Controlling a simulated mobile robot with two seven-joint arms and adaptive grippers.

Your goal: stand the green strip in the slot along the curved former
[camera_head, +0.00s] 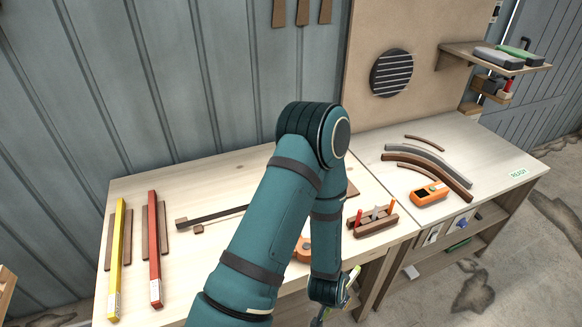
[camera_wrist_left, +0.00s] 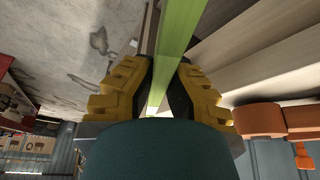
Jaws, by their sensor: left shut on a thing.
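The green strip (camera_wrist_left: 177,45) runs up between the fingers of my left gripper (camera_wrist_left: 162,88) in the left wrist view, and the gripper is shut on it. The curved former appears as bent grey (camera_head: 418,151) and brown (camera_head: 428,170) pieces on the right bench top, apart from the gripper. I cannot make out the slot clearly. My right gripper is not in view.
A yellow strip (camera_head: 118,262) and a red strip (camera_head: 153,252) lie on the left bench. An orange tool (camera_head: 429,193) sits in front of the former. A wooden rack (camera_head: 374,222) of tools stands near the bench edge. My arm hides the middle bench.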

